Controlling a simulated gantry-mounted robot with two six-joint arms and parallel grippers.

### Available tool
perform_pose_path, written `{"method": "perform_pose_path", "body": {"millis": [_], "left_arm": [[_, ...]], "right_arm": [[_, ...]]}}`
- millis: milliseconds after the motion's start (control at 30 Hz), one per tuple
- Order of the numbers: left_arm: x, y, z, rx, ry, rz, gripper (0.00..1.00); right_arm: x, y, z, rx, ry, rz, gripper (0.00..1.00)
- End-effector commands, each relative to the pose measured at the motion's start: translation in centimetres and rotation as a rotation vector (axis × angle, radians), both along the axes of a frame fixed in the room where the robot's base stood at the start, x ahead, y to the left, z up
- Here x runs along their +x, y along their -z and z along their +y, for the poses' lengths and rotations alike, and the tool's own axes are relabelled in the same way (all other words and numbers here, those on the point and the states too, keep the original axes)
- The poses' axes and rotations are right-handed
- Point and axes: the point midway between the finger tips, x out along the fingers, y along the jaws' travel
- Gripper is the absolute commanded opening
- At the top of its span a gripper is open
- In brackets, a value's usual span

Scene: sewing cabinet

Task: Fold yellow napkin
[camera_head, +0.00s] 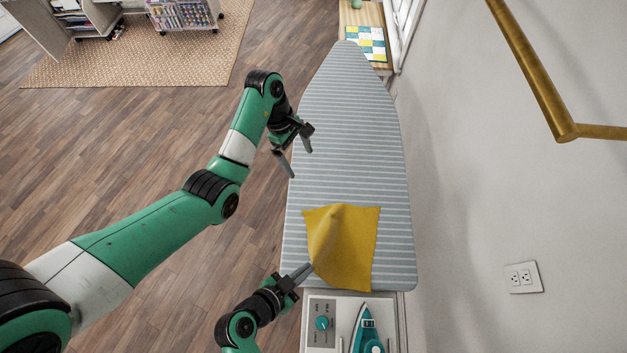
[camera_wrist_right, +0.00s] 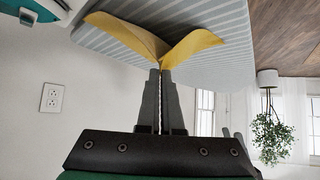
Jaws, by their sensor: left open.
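The yellow napkin (camera_head: 352,250) lies on the near part of the striped ironing board (camera_head: 350,130), with a raised ridge running from its upper middle towards its lower left. My right gripper (camera_head: 308,270) is at the napkin's lower left edge. In the right wrist view the napkin (camera_wrist_right: 190,48) is pinched between the fingertips of my right gripper (camera_wrist_right: 160,72), and its two sides flare up from there. My left gripper (camera_head: 297,157) is open and empty over the left edge of the board, well above the napkin in the picture.
A teal iron (camera_head: 367,335) stands on the panel with a dial (camera_head: 322,323) at the board's near end. The wall with an outlet (camera_head: 521,278) is on the right. A patchwork piece (camera_head: 366,43) lies beyond the far tip. The board's middle is clear.

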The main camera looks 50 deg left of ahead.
Motion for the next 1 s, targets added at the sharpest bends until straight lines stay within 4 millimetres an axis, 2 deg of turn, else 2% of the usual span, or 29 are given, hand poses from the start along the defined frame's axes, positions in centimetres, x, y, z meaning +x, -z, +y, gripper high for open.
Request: {"method": "perform_pose_path", "body": {"millis": [167, 367, 400, 600, 800, 1000], "left_arm": [[0.00, -0.01, 0.00, 0.000, 0.000, 0.000, 1.00], [0.00, 0.01, 0.00, 0.000, 0.000, 0.000, 1.00], [0.00, 0.01, 0.00, 0.000, 0.000, 0.000, 1.00], [0.00, 0.02, -0.01, 0.000, 0.000, 0.000, 1.00], [0.00, 0.03, -0.01, 0.000, 0.000, 0.000, 1.00], [0.00, 0.03, -0.01, 0.000, 0.000, 0.000, 1.00]], "right_arm": [[0.00, 0.01, 0.00, 0.000, 0.000, 0.000, 0.00], [0.00, 0.01, 0.00, 0.000, 0.000, 0.000, 0.35], [0.00, 0.01, 0.00, 0.000, 0.000, 0.000, 0.38], [0.00, 0.01, 0.00, 0.000, 0.000, 0.000, 0.39], [0.00, 0.01, 0.00, 0.000, 0.000, 0.000, 0.75], [0.00, 0.01, 0.00, 0.000, 0.000, 0.000, 0.75]]}}
